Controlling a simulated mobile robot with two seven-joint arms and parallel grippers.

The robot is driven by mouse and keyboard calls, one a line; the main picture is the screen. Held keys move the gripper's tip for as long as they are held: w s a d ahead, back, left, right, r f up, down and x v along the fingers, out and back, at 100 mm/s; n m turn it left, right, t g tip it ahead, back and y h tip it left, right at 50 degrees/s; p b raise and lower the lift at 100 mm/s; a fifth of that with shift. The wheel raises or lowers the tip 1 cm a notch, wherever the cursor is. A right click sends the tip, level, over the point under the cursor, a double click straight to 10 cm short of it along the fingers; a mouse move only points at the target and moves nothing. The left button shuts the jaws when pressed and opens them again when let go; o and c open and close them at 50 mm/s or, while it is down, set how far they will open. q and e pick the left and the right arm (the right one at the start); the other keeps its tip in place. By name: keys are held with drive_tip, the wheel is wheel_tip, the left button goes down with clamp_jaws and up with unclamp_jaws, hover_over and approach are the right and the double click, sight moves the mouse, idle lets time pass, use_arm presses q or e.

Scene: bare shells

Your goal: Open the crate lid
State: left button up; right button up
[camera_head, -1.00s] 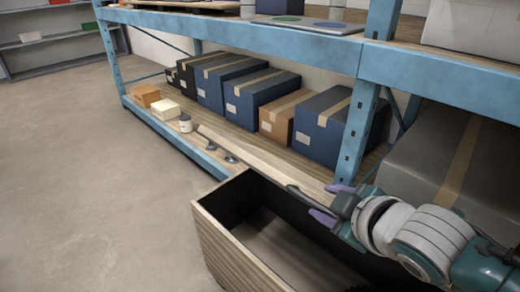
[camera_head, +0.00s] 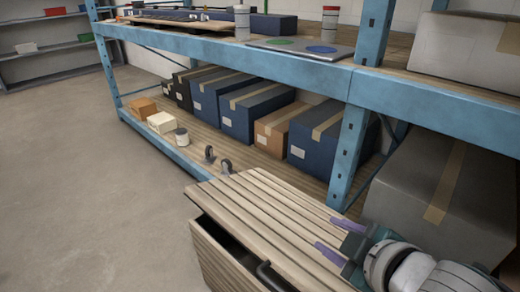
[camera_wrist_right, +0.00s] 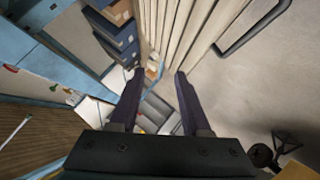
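The wooden crate (camera_head: 222,262) stands in front of the shelf at the bottom of the head view. Its slatted lid (camera_head: 265,212) lies tilted over it, with a dark gap along the front. A black handle (camera_head: 268,276) shows at the lid's near edge; it also shows in the wrist view (camera_wrist_right: 250,32). My right gripper (camera_head: 338,238) is open, its purple fingers apart at the lid's right end. In the right wrist view its fingers (camera_wrist_right: 158,75) have nothing gripped between them, with slats beyond. I cannot tell whether they touch the lid. My left gripper is not in view.
A blue shelf rack (camera_head: 240,48) runs behind the crate. A large grey box (camera_head: 435,205) stands at right. The floor (camera_head: 90,190) at left is clear.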

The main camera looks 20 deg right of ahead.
drive_tip(key=p+v, duration=0.4)
drive_tip(key=v, duration=0.2)
idle(0.3)
drive_tip(key=shift+a, duration=0.1)
idle(0.3)
